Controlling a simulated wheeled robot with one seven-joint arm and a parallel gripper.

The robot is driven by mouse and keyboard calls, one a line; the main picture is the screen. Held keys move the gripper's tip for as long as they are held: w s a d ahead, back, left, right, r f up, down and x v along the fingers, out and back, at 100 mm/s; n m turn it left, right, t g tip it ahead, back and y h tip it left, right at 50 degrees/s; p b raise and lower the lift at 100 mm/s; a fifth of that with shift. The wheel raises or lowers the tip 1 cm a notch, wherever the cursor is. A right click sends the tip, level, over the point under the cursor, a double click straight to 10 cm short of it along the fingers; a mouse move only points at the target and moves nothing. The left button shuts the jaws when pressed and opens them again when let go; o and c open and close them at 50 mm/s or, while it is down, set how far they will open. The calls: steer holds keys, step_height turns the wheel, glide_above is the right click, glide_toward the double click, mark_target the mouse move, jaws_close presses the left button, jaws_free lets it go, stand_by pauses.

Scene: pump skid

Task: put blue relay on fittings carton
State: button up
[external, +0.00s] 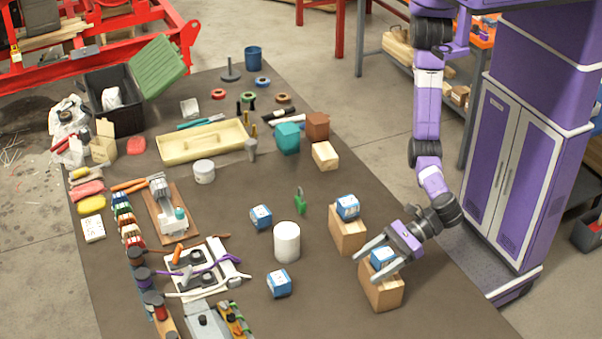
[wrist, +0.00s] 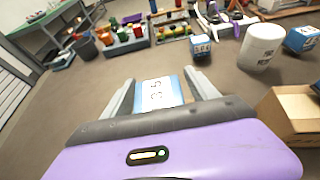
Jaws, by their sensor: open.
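A blue relay (external: 382,257) with white faces sits on top of a brown carton (external: 382,291) at the table's right front. My gripper (external: 367,265) is open, with one finger on each side of this relay. The wrist view shows the relay (wrist: 160,93) between the spread fingers (wrist: 160,80), with gaps beside it. A second relay (external: 347,207) sits on another carton (external: 348,236) behind; that carton also shows in the wrist view (wrist: 290,115). Two more relays stand on the table, one at the back (external: 261,217) and one in front (external: 279,283). I cannot tell which carton is the fittings carton.
A white cylinder (external: 287,242) stands between the loose relays and the cartons. A small green item (external: 300,200) is behind it. Tools and parts crowd the table's left side, and a cream tray (external: 203,142) lies farther back. The front right table surface is clear.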

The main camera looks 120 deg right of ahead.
steer(key=v, duration=1.2)
steer(key=shift+r, duration=0.2)
